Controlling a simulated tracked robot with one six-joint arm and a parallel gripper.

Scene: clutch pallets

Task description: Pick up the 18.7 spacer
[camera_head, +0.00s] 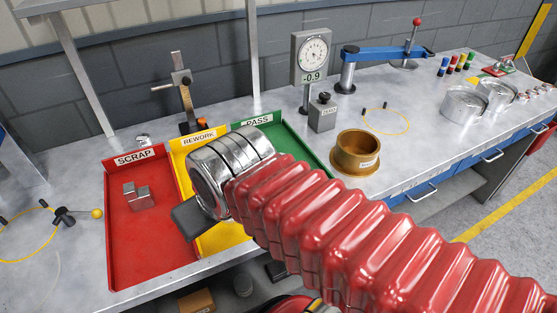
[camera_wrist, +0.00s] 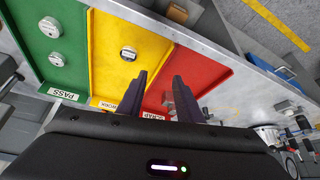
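The 18.7 spacer cannot be told apart by any readable marking. In the wrist view, two round silver parts (camera_wrist: 50,27) (camera_wrist: 56,59) lie in the green PASS tray (camera_wrist: 72,45), and one round silver part (camera_wrist: 128,53) lies in the yellow REWORK tray (camera_wrist: 105,70). My gripper (camera_wrist: 159,76) is open, its two dark fingers apart over the yellow and red trays, with nothing seen held at the tips.
The red SCRAP tray (camera_head: 120,243) holds a silver blocky part (camera_head: 139,197). A brass cup (camera_head: 358,150), a dial gauge (camera_head: 312,57) and a blue-armed stand (camera_head: 378,53) stand on the bench to the right. A metal stand (camera_head: 184,95) rises behind the trays.

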